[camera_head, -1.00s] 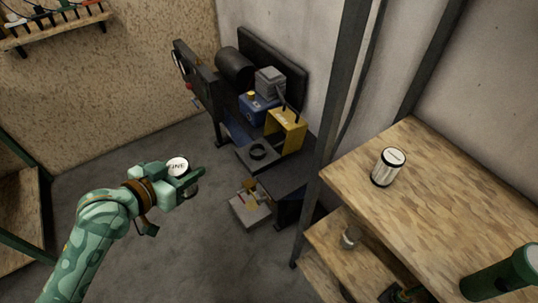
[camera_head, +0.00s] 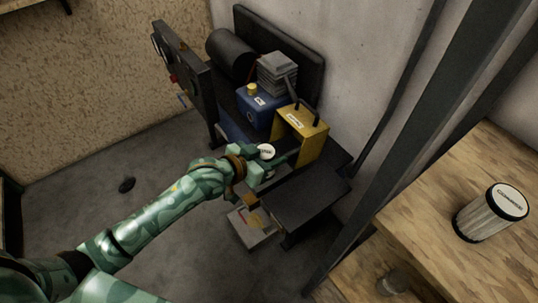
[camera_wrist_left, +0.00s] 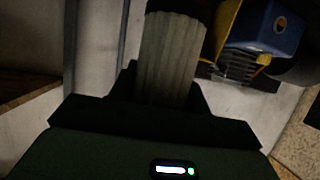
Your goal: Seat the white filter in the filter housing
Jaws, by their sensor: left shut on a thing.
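My left gripper (camera_head: 276,164) is shut on the white filter (camera_head: 266,150), whose round white top with dark lettering shows between the fingers. In the left wrist view the filter's pale pleated body (camera_wrist_left: 168,58) stands out of the jaws, with a dark end at the top. The gripper is in front of the yellow open frame (camera_head: 302,128) on the dark machine. The black ring seen earlier on the plate before this frame, perhaps the filter housing, is hidden behind my gripper. I cannot tell whether the filter touches anything. My right gripper is not in view.
A second filter (camera_head: 488,214) with black ends stands on the wooden shelf (camera_head: 425,225) at right. A blue box (camera_head: 262,108), a black cylinder (camera_head: 230,52) and a dark panel (camera_head: 185,75) are close behind the gripper. A dark post (camera_head: 425,150) stands at right. The floor at left is mostly clear.

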